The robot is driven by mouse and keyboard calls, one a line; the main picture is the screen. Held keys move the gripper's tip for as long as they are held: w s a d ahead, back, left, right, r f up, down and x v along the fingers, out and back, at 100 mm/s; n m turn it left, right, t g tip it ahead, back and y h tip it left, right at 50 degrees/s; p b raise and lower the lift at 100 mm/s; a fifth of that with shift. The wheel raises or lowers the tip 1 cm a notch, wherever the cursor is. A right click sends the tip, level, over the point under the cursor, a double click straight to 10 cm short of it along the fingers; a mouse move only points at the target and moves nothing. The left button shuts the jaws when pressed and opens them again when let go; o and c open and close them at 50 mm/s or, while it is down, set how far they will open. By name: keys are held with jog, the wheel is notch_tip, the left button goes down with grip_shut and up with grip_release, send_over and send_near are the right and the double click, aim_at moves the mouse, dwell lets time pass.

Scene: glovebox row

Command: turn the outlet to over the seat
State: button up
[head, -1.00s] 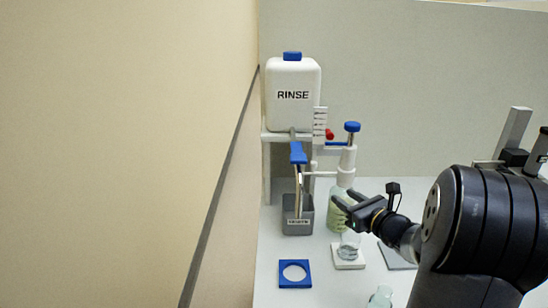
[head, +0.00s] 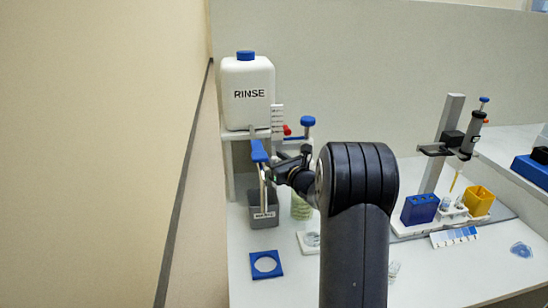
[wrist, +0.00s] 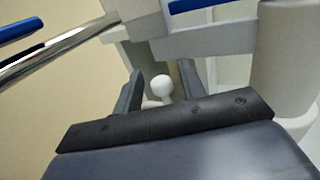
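The dispenser, a white pump head with a blue cap (head: 308,121) on a greenish bottle (head: 301,207), stands at the back. My gripper (head: 277,172) is in front of it and hides its outlet arm in the head view. In the wrist view, a white round-ended knob (wrist: 162,87) shows between the two fingers of my gripper (wrist: 160,92). Gaps show on both sides of it, so the fingers are open around it. A white pad (head: 310,248) with a glass vessel on it lies in front of the bottle, partly behind my arm. I cannot tell for sure which piece is the seat.
A RINSE bottle (head: 248,93) stands on a shelf, with a blue lever (head: 259,150) and steel tube above a grey bin (head: 264,220). A blue square holder (head: 266,264) lies in front. A pipette stand (head: 440,150) with racks is at right.

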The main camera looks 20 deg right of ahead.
jog(key=shift+w, duration=0.2)
grip_shut()
dwell(0.4)
